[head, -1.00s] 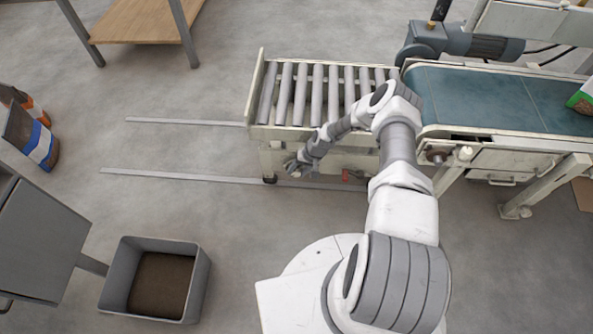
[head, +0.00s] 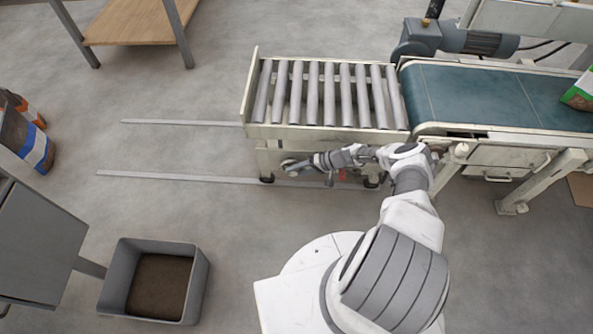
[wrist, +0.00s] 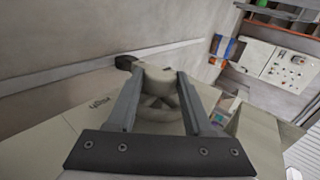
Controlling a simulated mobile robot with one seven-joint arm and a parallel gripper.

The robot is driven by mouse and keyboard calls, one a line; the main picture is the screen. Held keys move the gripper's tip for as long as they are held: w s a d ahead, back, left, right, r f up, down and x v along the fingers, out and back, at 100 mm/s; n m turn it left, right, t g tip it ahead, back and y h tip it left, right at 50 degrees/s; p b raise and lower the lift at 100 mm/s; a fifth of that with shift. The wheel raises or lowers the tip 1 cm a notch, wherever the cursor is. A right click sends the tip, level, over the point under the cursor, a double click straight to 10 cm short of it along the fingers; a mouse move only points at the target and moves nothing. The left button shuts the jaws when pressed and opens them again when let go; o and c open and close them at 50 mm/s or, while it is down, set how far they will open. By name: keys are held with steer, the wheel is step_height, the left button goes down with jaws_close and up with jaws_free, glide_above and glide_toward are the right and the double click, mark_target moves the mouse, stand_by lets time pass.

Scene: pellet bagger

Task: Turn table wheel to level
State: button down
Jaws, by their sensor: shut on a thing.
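The roller table (head: 330,131) has a cream frame with grey rollers and stands against the left end of the conveyor. My gripper (head: 291,168) is low at the table's front side, below the rollers, near its left end. In the wrist view, my gripper (wrist: 156,76) is shut on the pale spoked wheel (wrist: 158,88), whose rim and hub show between the two fingers. In the head view the wheel is mostly hidden by the gripper, and I cannot tell the table's exact tilt.
A green conveyor belt (head: 490,98) adjoins the table on the right, with a bag (head: 580,95) on it. Two floor rails (head: 180,177) run left from the table. A grey bin (head: 115,285) stands at lower left. Floor between bin and table is clear.

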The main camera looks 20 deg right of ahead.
stand_by(0.4)
steer(key=shift+c, duration=1.5)
jaws_free()
steer(key=p+v, duration=0.4)
steer(key=v, duration=1.3)
steer(key=shift+d, duration=0.25)
steer(key=shift+c, duration=0.3)
